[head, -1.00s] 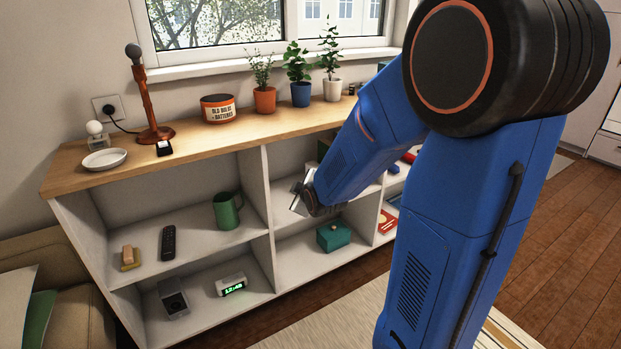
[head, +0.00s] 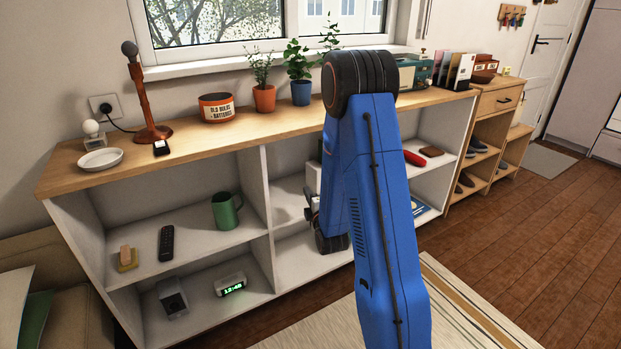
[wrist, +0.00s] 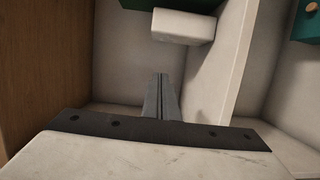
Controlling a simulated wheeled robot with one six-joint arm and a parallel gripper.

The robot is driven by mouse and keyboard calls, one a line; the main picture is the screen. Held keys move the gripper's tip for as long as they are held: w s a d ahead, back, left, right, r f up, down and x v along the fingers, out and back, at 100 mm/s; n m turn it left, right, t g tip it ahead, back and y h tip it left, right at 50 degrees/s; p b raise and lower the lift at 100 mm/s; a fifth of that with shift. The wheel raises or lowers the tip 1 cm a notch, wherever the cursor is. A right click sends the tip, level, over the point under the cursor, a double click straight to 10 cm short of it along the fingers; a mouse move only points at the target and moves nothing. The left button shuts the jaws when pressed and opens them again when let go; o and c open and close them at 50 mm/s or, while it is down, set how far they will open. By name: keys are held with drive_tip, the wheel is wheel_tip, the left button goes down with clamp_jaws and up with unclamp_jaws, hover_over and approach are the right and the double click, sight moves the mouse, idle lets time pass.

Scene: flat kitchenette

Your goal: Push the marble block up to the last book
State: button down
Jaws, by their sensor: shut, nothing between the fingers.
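In the wrist view a pale, whitish block (wrist: 183,27), which looks like the marble block, stands in a white shelf compartment. A dark green thing (wrist: 172,4), possibly a book, shows just beyond it, cut off by the top edge. I cannot tell whether they touch. My gripper (wrist: 160,78) is shut and empty, with its fingers pointing toward the block and a visible gap between. In the head view my gripper (head: 310,212) is at the middle compartments of the shelf, partly hidden by my arm. A pale shape (head: 313,177) shows beside it, mostly hidden.
A wooden surface (wrist: 40,70) is close on the left. In the head view, a green mug (head: 226,211) stands in the left compartment, and upright books (head: 457,70) on the counter.

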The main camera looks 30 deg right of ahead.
sight(314, 175)
drive_tip(key=shift+w+d+f, duration=0.1)
drive_tip(key=shift+w+d, duration=0.95)
drive_tip(key=shift+w, duration=0.6)
drive_tip(key=shift+w+d+r, duration=0.1)
drive_tip(key=shift+w+d, duration=0.9)
drive_tip(key=shift+w, duration=0.65)
drive_tip(key=shift+w+d+f, duration=0.1)
drive_tip(key=shift+w+d, duration=0.95)
drive_tip(key=shift+w, duration=0.6)
drive_tip(key=shift+d, duration=0.1)
drive_tip(key=shift+d, duration=1)
drive_tip(key=shift+w+a, duration=0.1)
